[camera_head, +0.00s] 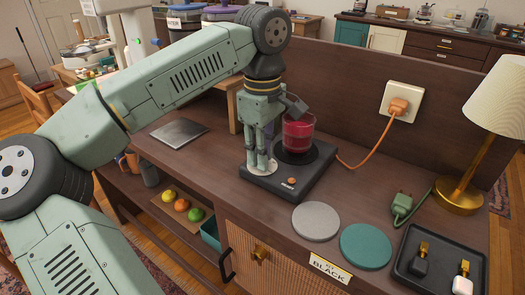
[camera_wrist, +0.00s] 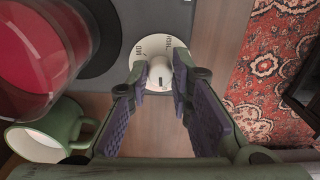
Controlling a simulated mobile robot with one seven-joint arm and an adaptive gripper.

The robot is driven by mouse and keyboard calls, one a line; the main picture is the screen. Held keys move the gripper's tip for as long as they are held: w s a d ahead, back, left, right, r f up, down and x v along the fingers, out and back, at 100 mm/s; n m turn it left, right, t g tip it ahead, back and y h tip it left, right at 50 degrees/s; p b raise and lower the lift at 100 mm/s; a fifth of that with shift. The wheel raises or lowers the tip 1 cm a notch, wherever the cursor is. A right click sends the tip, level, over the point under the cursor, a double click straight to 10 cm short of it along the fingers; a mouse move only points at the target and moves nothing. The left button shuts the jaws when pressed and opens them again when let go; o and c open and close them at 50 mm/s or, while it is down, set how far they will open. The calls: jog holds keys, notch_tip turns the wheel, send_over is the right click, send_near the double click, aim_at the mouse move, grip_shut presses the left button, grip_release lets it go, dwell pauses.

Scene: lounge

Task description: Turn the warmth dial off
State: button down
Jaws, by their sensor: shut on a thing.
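The warmth dial is a pale round plate (camera_wrist: 178,48) with "MED" and "HIGH" lettering and a cream knob (camera_wrist: 161,72) with a dark mark, seen in the wrist view. In the head view its pale disc (camera_head: 250,168) shows at the left of the black warmer (camera_head: 308,186). My gripper (camera_wrist: 160,80) is shut on the knob, with a purple-padded finger on each side. It points down over the dial in the head view (camera_head: 262,160). Other lettering on the dial is hidden or unreadable. A glass of red liquid (camera_head: 299,135) stands on the warmer's round plate, close to my gripper.
A green mug (camera_wrist: 45,138) lies below the glass in the wrist view. An orange plug (camera_head: 397,106) sits in the wall socket. Grey (camera_head: 316,221) and teal (camera_head: 366,246) coasters, a brass lamp (camera_head: 458,192) and a black tray (camera_head: 412,282) are on the right.

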jog(key=shift+n, duration=0.7)
jog(key=c, duration=1.4)
grip_release()
jog(key=shift+r, duration=0.1)
notch_tip(320, 180, up, 12)
jog(key=shift+f, duration=0.1)
